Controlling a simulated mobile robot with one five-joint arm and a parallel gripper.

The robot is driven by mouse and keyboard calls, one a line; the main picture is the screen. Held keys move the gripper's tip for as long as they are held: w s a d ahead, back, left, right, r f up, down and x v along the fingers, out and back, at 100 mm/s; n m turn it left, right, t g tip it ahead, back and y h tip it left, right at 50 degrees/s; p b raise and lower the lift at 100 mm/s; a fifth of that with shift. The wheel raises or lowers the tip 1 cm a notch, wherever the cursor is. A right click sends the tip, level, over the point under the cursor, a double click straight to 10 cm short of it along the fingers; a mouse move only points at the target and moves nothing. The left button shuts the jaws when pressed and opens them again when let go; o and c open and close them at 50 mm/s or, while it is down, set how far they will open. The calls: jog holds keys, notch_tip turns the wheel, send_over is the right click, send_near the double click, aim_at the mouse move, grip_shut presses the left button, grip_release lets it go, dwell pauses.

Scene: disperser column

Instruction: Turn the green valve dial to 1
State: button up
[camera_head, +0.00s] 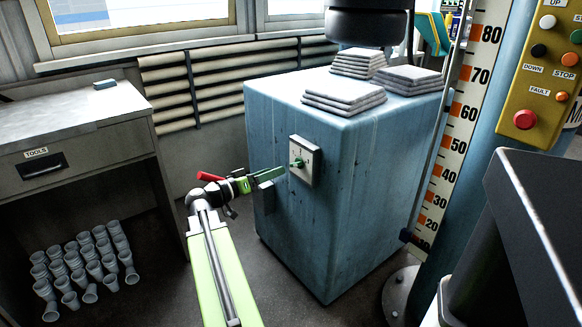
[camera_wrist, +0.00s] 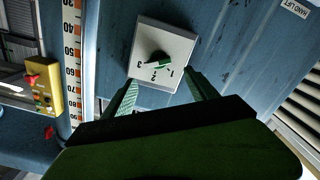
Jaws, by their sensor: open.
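The green valve dial (camera_head: 298,162) is on a pale square plate (camera_head: 309,155) on the side of a blue cabinet. In the wrist view the dial (camera_wrist: 158,61) shows at the middle of the plate (camera_wrist: 176,38), with the numerals 1, 2 and 3 around it. I cannot tell for sure which numeral it points at. My gripper (camera_head: 270,185) is in front of the plate, apart from the dial. In the wrist view its two fingers (camera_wrist: 163,92) are spread, with nothing between them. The plate lies just beyond the fingertips.
The blue cabinet (camera_head: 345,200) carries stacks of grey sheets (camera_head: 345,100). A column with a height scale (camera_head: 455,120) and a yellow button panel (camera_head: 540,75) stands at right. A tools desk (camera_head: 75,130) is at left, with several grey cups (camera_head: 85,265) below.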

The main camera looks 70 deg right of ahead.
aim_at(293, 164)
jog(key=x, duration=0.8)
jog(key=shift+s+d, duration=0.1)
jog(key=shift+d, duration=0.2)
